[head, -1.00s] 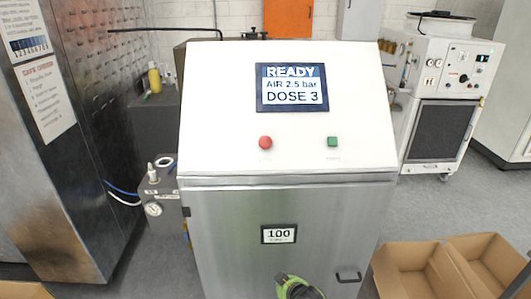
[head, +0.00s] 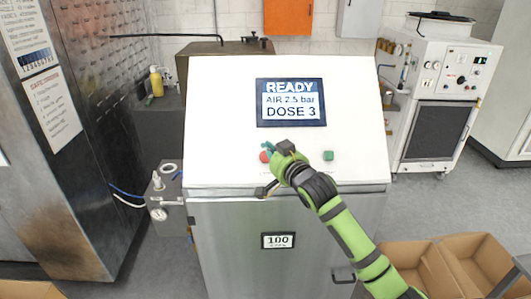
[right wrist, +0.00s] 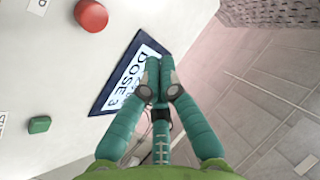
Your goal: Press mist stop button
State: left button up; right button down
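The machine's white sloped panel (head: 220,110) carries a red round button (head: 264,157) and a green square button (head: 328,155). Labels near the buttons are too small to read. My right gripper (head: 270,149) is over the panel beside the red button and partly covers it in the head view. In the right wrist view its teal fingers (right wrist: 159,72) are closed together with nothing between them. There the red button (right wrist: 91,15) is at the upper left and the green button (right wrist: 39,124) at the left, both apart from the fingertips. My left gripper is not in view.
A display (head: 291,102) reading READY, AIR 2.5 bar, DOSE 3 is above the buttons. A plate reading 100 (head: 278,240) is on the steel front. Open cardboard boxes (head: 470,250) stand at lower right. A metal cabinet (head: 75,170) is at left.

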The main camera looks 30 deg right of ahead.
aim_at(263, 151)
dwell(0.3)
jog(key=shift+w+d+f+b, duration=0.55)
jog(key=shift+w+f+b, duration=0.4)
jog(key=shift+b, duration=0.3)
jog(key=shift+w+d+f+b, duration=0.5)
jog(key=shift+w+f+b, duration=0.35)
jog(key=shift+f+b, duration=0.3)
jog(key=shift+w+d+f+b, duration=0.55)
jog(key=shift+w+f+b, duration=0.4)
jog(key=shift+b, duration=0.35)
jog(key=shift+d+f, duration=0.1)
jog(key=shift+f, duration=0.05)
jog(key=shift+w+f, duration=0.2)
jog(key=shift+w+d+f, duration=0.25)
jog(key=shift+f, duration=0.05)
jog(key=shift+s+a+r+p, duration=0.25)
jog(key=shift+s+r+p, duration=0.15)
jog(key=shift+r+p, duration=0.25)
jog(key=shift+s, duration=0.1)
